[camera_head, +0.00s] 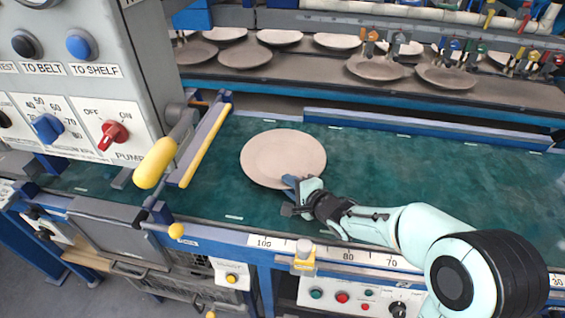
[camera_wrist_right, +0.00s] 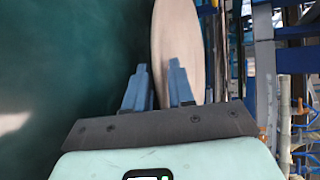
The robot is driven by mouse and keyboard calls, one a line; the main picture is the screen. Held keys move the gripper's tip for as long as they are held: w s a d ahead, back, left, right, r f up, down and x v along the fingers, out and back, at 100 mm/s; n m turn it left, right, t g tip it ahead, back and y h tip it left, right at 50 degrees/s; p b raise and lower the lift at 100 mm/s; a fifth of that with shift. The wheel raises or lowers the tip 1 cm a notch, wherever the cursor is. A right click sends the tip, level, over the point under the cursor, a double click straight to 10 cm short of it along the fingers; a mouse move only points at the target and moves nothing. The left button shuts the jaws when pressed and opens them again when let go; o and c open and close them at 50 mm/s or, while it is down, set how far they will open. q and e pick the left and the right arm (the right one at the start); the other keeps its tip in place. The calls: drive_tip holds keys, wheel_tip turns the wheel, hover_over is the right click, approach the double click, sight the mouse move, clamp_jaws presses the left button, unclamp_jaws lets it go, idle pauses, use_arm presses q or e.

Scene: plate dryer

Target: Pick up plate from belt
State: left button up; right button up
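A pale beige round plate (camera_head: 283,155) lies on the green belt (camera_head: 430,185), near its left part. My right gripper (camera_head: 291,185) is at the plate's near rim, low over the belt. In the right wrist view the two blue fingers (camera_wrist_right: 159,75) stand apart, and the plate (camera_wrist_right: 176,35) shows steeply foreshortened, beyond and between them. The right finger covers part of the plate. I cannot tell whether either finger touches the rim. My left gripper is in neither view.
A grey control box (camera_head: 75,75) stands at the left. A yellow-edged bar (camera_head: 205,145) and a yellow-ended handle (camera_head: 157,162) stand left of the plate. More plates (camera_head: 245,55) lie on the back shelf behind a blue rail (camera_head: 430,130). The belt right of my arm is clear.

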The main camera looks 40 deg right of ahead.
drive_tip(key=shift+c, duration=0.3)
clamp_jaws()
idle(1.1)
drive_tip(key=shift+r, duration=0.2)
